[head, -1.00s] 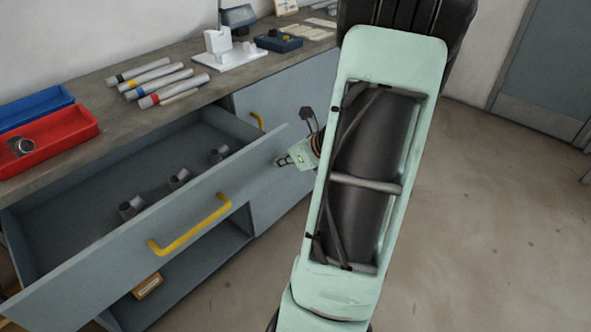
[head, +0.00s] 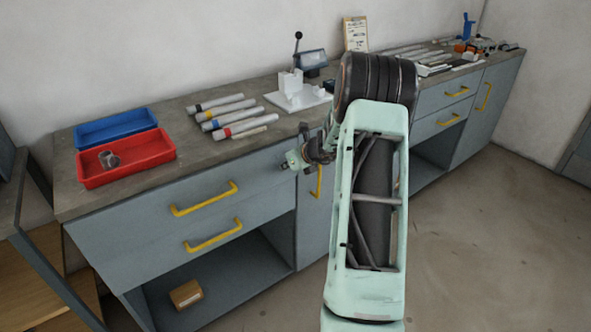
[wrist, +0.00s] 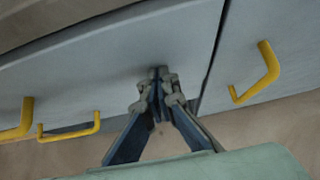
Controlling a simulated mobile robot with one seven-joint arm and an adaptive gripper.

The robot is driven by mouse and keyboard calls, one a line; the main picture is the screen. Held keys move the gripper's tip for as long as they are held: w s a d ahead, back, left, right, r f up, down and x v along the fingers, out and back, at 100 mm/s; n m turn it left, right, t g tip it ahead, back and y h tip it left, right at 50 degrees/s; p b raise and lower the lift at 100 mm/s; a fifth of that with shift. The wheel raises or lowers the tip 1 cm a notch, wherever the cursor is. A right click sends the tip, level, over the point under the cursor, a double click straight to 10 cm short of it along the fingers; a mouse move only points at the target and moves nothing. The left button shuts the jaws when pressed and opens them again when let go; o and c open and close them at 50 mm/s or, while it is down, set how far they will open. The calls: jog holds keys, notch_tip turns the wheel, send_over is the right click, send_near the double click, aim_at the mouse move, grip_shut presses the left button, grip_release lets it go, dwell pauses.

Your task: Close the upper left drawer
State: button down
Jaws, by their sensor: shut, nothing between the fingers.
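The upper left drawer (head: 130,225) has a grey front with a yellow handle (head: 205,199). In the head view its front looks flush with the cabinet, and its inside is not visible. My gripper (head: 288,166) is at the right end of this front, below the bench top. In the wrist view the fingertips (wrist: 158,73) are together, against or very near the grey front (wrist: 100,70), a little left of the gap beside the door. Nothing is between the fingers. Whether they touch the front is hard to tell.
A lower drawer handle (head: 213,236) sits below, above an open shelf with a small box (head: 186,295). A door handle (head: 316,181) is right of my gripper. Red (head: 125,160) and blue (head: 115,128) trays and several tubes lie on the bench top. The floor in front is clear.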

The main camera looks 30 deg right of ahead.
jog(key=shift+w+r, duration=0.15)
jog(key=shift+w, duration=0.65)
jog(key=shift+w+a+r, duration=0.1)
jog(key=shift+r, duration=0.05)
